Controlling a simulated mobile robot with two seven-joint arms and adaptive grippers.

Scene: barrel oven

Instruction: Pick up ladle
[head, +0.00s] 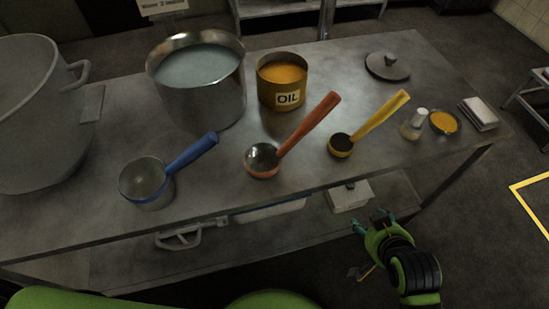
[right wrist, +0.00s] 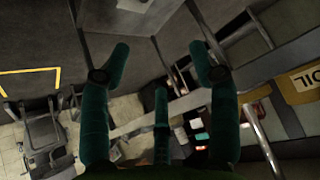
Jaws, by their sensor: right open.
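Three ladle-like tools lie on the steel table. One has a red-orange handle and a steel bowl, the red ladle (head: 264,159), at the middle. A smaller yellow-handled ladle (head: 342,146) with a dark bowl lies to its right. A blue-handled pan-like scoop (head: 147,182) lies at the left. My right gripper (head: 369,224) is in front of the table's front edge, apart from all three. In the right wrist view its teal fingers (right wrist: 160,66) are spread and hold nothing. My left gripper is not in view.
A large pot (head: 36,110) stands at the left, and a pot of pale liquid (head: 207,105) and an oil tin (head: 282,92) stand behind the ladles. A lid (head: 388,66), a shaker (head: 414,124) and an orange-filled bowl (head: 444,122) sit at the right. Bare tabletop shows between them.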

